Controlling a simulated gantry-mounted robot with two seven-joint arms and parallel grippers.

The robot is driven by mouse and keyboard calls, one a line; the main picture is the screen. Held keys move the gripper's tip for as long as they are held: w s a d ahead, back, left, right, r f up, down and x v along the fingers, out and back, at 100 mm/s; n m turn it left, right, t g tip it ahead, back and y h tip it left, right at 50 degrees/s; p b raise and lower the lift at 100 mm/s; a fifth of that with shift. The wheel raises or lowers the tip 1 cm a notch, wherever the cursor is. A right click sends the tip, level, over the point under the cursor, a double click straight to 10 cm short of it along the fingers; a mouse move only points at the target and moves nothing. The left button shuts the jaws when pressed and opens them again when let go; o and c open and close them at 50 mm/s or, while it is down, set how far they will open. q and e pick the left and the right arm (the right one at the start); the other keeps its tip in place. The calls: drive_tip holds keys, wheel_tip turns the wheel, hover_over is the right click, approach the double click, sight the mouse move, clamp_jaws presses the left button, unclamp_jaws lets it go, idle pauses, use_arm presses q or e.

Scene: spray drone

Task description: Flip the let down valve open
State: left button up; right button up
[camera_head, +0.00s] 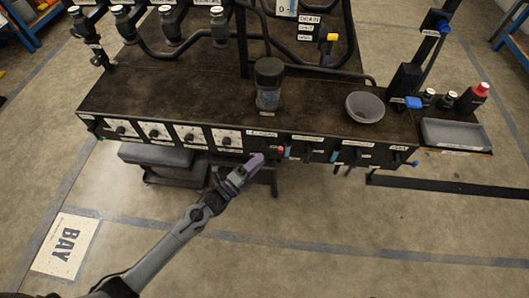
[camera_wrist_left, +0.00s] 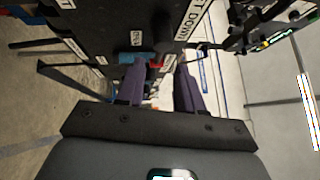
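My left gripper (camera_head: 257,161) has purple fingers and is just in front of the bench's front panel. In the left wrist view its two fingers (camera_wrist_left: 160,85) are apart. A dark valve part with a small red piece (camera_wrist_left: 157,62) shows beyond and between the fingertips; I cannot tell whether they touch it. A blue piece (camera_wrist_left: 134,58) lies by the left finger. A white label ending in "Down" (camera_wrist_left: 190,20) is beside the valve part. In the head view a red-tipped handle (camera_head: 281,150) is just right of the fingertips. The right gripper is not in view.
The dark bench (camera_head: 205,95) carries a dark-lidded clear jar (camera_head: 268,90) and a grey bowl (camera_head: 365,107). White knob panels (camera_head: 192,136) line the front left. More coloured handles (camera_head: 335,156) hang along the front right.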

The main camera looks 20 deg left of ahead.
use_arm(q)
drive_tip(key=shift+p+v, duration=0.75)
drive_tip(key=shift+v, duration=2.15)
